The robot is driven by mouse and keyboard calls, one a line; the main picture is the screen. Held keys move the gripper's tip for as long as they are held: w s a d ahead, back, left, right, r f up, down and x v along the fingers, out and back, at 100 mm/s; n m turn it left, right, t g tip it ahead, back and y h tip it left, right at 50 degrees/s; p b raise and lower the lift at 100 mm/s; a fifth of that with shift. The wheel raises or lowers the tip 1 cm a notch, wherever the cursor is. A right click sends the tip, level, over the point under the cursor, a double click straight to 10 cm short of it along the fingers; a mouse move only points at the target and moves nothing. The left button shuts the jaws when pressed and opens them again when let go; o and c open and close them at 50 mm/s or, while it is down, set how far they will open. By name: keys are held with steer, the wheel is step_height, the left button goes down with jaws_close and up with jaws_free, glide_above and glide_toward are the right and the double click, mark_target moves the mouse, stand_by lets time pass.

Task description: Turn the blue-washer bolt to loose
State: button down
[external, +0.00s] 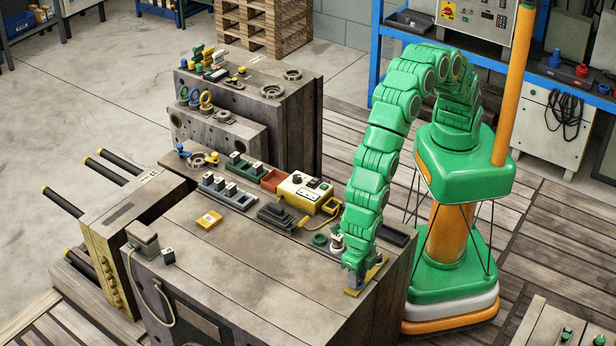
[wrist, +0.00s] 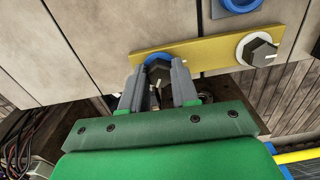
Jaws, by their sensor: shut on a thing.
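A yellow plate (wrist: 214,57) carries two dark hex bolts in the wrist view. The blue-washer bolt (wrist: 158,68) is at its left part, with the blue washer (wrist: 155,57) showing above the bolt head. My gripper (wrist: 157,84) is shut on this bolt head, one finger on each side. The fingers hide part of the head, and I cannot read its turn. In the external view my gripper (external: 355,281) points down at the yellow plate (external: 376,274) near the block's front right; the bolt is hidden there.
A white-washer bolt (wrist: 261,51) sits on the plate's right end, a white line on its head. A blue ring-shaped part (wrist: 240,4) is at the top edge. In the external view, a yellow control box (external: 305,193) and trays stand behind; the block's front left top is mostly clear.

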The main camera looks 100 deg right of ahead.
steer(key=n, duration=0.4)
steer(key=shift+f+n, duration=0.1)
steer(key=shift+n, duration=0.2)
stand_by(0.3)
steer(key=c, duration=0.8)
jaws_free()
steer(key=shift+c, duration=0.2)
steer(key=shift+r, duration=3.95)
